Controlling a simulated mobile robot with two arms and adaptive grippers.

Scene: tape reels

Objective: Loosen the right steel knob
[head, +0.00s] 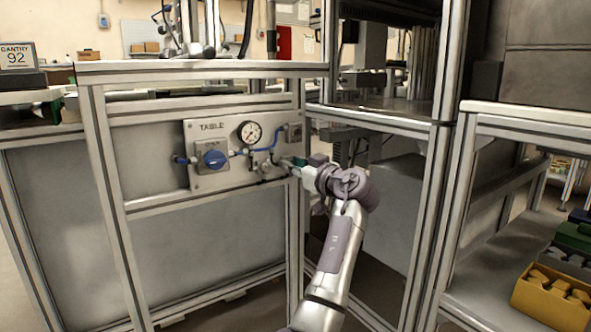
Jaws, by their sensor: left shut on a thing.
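A grey control panel (215,181) marked TABLE is fixed to the front of a metal frame. It carries a blue knob (215,159), a round gauge (250,132) and small steel fittings (266,167) at its lower right. My left gripper (285,163) reaches the panel's lower right from the right side. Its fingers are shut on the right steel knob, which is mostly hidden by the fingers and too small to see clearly. My right gripper is not in view.
An upright frame post (296,210) stands close beside the gripper. A tall metal frame (440,170) stands to the right of my arm. A shelf at the lower right holds a yellow bin (551,301) and other bins. Blue tubing (240,152) runs along the panel.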

